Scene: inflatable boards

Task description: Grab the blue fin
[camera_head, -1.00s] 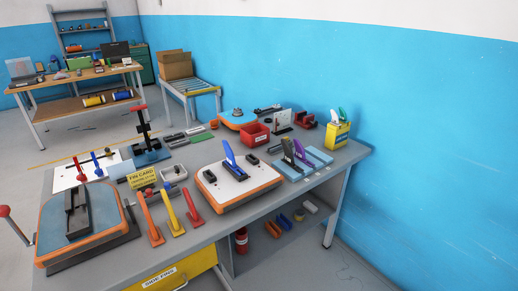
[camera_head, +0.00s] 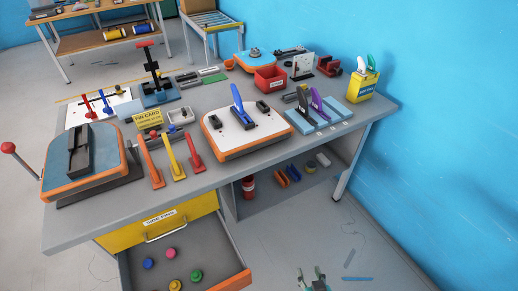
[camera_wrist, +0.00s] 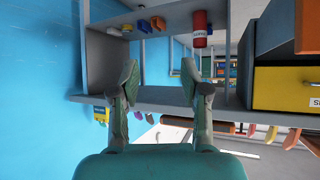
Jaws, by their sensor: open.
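A tall blue fin (camera_head: 238,106) stands upright on a white board with an orange edge (camera_head: 217,141), in the middle of the workbench in the head view. A smaller blue fin (camera_head: 107,100) stands on a white sheet at the left. My gripper (camera_head: 314,278) shows at the bottom edge of the head view, below and in front of the bench, away from both fins. In the wrist view my gripper (camera_wrist: 160,80) has its fingers spread with nothing between them. The wrist picture looks upside down and faces the bench's lower shelf.
Red, yellow and orange fins (camera_head: 172,158) stand left of the board; a black and a purple fin (camera_head: 316,102) stand right. An open drawer (camera_head: 238,281) with coloured knobs juts out below the workbench (camera_head: 66,233).

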